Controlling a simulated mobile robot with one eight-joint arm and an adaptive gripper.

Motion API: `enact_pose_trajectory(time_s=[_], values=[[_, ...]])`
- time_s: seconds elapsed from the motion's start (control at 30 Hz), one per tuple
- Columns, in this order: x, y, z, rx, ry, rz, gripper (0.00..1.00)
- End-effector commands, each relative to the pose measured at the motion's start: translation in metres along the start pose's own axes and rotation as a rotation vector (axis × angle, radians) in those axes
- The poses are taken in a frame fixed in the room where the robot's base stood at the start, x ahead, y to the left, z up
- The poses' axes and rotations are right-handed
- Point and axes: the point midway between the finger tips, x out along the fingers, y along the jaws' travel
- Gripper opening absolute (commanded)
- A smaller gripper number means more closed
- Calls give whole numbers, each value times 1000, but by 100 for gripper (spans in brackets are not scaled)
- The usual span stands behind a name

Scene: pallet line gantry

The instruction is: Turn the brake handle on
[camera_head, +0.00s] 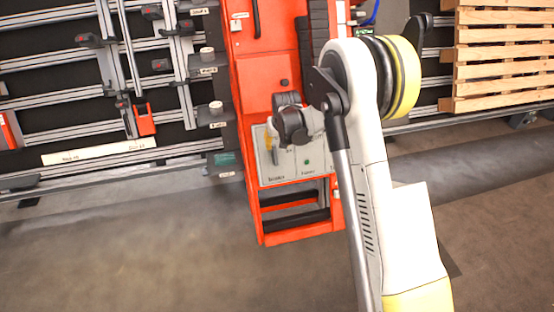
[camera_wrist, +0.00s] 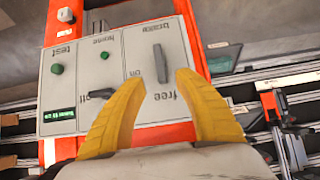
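The brake handle (camera_wrist: 161,63) is a dark grey lever on the light grey panel (camera_wrist: 140,50) in the wrist view, where the lettering appears upside down. It runs nearly vertical in the picture, its lower end toward the word "free"; the word "on" is to its lower left. My gripper (camera_wrist: 160,82) has two yellow fingers spread apart, with tips just below the handle, one on each side. Nothing is between the fingers, and contact with the handle cannot be made out.
Left of the handle in the wrist view are a black switch (camera_wrist: 85,103), green buttons (camera_wrist: 57,69) and a green display (camera_wrist: 60,115). The orange cabinet (camera_head: 265,65) stands between rails (camera_head: 60,105) and stacked wooden pallets (camera_head: 500,55). The floor (camera_head: 150,250) in front is clear.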

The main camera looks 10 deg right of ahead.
Motion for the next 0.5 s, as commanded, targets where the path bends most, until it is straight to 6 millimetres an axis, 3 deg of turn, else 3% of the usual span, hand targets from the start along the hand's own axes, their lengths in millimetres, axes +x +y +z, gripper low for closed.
enact_pose_trajectory(time_s=[0.5], values=[[92,0,1,0,0,0,38]])
